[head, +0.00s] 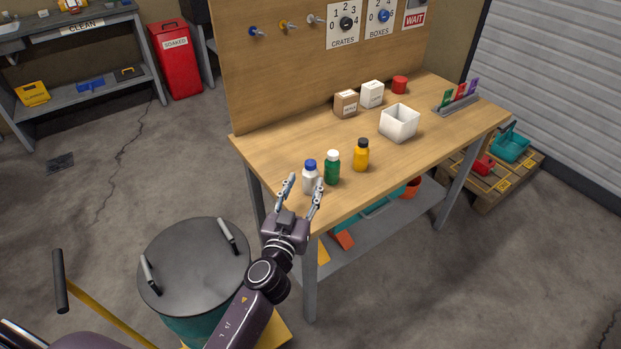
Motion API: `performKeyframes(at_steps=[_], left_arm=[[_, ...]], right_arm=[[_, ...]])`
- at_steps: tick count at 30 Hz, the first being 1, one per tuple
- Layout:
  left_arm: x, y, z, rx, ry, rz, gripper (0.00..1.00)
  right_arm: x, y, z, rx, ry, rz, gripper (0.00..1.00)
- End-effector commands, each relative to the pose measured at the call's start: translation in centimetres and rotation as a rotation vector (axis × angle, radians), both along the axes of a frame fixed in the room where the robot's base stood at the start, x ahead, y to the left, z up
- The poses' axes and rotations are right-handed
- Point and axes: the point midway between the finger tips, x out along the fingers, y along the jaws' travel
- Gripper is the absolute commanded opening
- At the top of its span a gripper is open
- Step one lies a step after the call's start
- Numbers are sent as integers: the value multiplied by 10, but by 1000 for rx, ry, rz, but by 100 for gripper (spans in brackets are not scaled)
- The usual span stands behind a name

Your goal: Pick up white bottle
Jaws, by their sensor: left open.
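The white bottle (309,174) with a blue cap stands upright near the left front corner of the wooden table (408,165). My left gripper (304,182) is open at the table's edge, its two fingers pointing toward the white bottle. One finger shows left of the bottle and the other overlaps its lower right side in the picture. I cannot tell whether either finger touches it. A green bottle (332,170) with a white cap stands close on the right. My right gripper is not in view.
A yellow bottle (361,156) with a dark cap stands right of the green one. A white open box (399,123) and small cartons (346,104) sit farther back. A drum with a dark lid (194,268) stands on the floor left of my left arm.

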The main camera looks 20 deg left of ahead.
Motion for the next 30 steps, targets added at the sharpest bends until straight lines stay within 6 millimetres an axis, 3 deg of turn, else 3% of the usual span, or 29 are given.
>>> performKeyframes(at_steps=[18,28,30], left_arm=[[67,5,4,2,-1,-1,42],[73,6,3,1,1,-1,42],[73,6,3,1,0,-1,36]], right_arm=[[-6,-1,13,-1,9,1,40],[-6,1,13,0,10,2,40],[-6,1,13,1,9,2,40]])
